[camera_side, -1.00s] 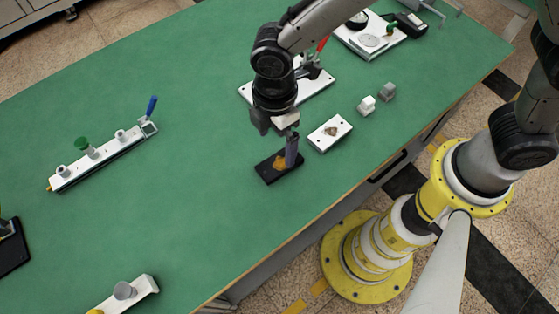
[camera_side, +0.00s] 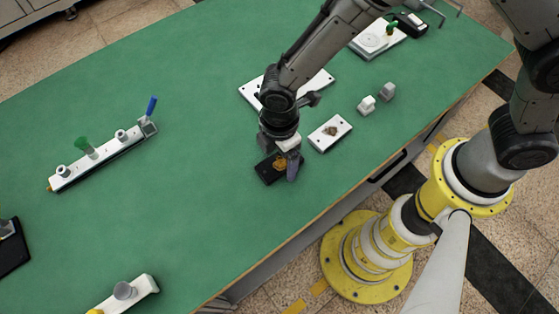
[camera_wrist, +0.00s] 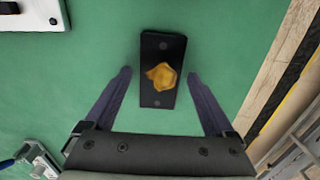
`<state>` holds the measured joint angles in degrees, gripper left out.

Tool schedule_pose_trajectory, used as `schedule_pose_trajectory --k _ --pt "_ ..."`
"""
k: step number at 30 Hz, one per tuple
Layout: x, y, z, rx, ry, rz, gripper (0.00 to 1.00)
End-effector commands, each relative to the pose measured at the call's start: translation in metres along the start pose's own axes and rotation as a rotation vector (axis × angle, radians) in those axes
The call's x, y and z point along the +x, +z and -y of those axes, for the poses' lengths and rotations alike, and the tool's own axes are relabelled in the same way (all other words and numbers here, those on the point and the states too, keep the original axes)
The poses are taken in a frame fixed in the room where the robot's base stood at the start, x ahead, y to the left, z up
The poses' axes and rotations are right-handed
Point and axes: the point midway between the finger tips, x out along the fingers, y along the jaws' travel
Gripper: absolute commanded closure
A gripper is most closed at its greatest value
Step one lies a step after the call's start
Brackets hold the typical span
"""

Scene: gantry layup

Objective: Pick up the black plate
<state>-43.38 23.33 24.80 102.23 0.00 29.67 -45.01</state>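The black plate (camera_wrist: 154,97) lies flat on the green table, with a yellow-brown lump (camera_wrist: 162,76) on its middle. In the wrist view it sits between and ahead of the two fingers of my gripper (camera_wrist: 160,82), which are spread wide with green table showing on both sides of the plate. In the side view my gripper (camera_side: 283,168) is low over the black plate (camera_side: 264,173) and hides part of it. The fingers do not touch the plate in the wrist view.
A white plate (camera_side: 330,133) with a dark patch lies close to the right. Two small blocks (camera_side: 367,106) stand farther right. A larger white plate (camera_side: 318,84) is behind my arm. The table's front edge (camera_wrist: 277,75) is near. Table left of the plate is clear.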

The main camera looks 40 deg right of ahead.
Motion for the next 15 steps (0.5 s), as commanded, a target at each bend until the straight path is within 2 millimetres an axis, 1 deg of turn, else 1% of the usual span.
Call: schedule_pose_trajectory --k 1,5,6,8,9,11,12,14,15 --pt "-0.0003 -0.0001 -0.0001 0.000 0.000 0.000 0.22" --pt "-0.0004 -0.0002 -0.0001 0.000 0.000 0.000 0.46" --pt "-0.0005 -0.0002 -0.0001 0.000 0.000 0.000 0.53" --pt "-0.0005 -0.0002 -0.0001 0.000 0.000 -0.001 0.64" --pt "-0.0005 -0.0002 -0.0001 0.000 0.000 0.000 0.71" --pt "-0.0006 -0.0002 -0.0001 0.000 0.001 -0.001 0.82" --pt "-0.0006 -0.0002 -0.0001 0.000 0.001 -0.001 0.89" --pt "-0.0007 -0.0003 -0.0002 0.000 0.001 -0.001 1.00" --pt "-0.0007 -0.0003 -0.0002 0.000 0.001 -0.001 1.00"
